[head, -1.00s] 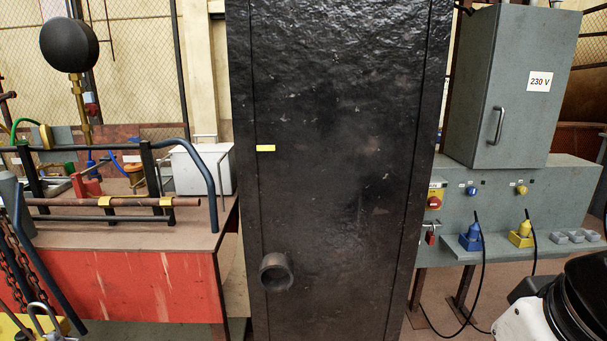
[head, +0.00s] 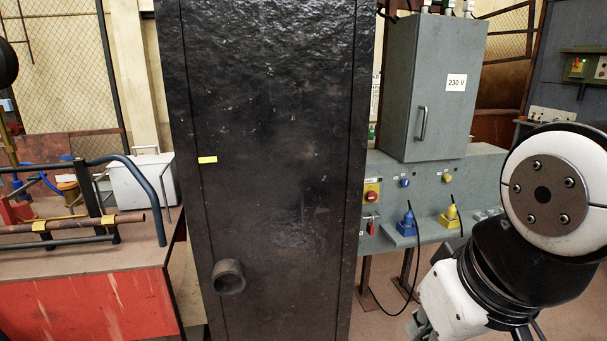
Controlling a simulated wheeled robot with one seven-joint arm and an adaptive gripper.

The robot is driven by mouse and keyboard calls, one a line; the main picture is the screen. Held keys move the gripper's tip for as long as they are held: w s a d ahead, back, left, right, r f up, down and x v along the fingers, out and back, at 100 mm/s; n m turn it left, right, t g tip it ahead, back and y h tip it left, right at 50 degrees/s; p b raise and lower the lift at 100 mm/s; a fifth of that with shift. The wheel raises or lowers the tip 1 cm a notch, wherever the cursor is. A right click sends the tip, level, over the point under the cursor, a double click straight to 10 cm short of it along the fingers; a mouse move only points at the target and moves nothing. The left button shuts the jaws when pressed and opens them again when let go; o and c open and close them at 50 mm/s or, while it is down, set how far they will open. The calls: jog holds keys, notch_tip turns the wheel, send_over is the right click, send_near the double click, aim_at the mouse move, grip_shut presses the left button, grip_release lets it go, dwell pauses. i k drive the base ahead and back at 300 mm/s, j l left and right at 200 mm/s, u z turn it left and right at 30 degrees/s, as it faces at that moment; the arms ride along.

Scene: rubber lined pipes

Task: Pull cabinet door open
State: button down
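A grey electrical cabinet (head: 405,100) marked "230 V" stands at the back right in the head view. Its door looks shut and has a metal bar handle (head: 423,123) set upright on it. My arm's white and black links fill the lower right. The arm shows in front of the grey panel's right end and apart from the cabinet door.
A tall black pillar (head: 275,200) with a short pipe stub (head: 228,276) stands in the middle, close by. A workbench with a red front (head: 90,310) is at left. A grey panel with a blue socket (head: 407,226) and a yellow socket (head: 450,217) sits below the cabinet.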

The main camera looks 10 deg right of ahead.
aim_at(450, 52)
jog(key=i+l, duration=1.05)
jog(key=l, duration=0.15)
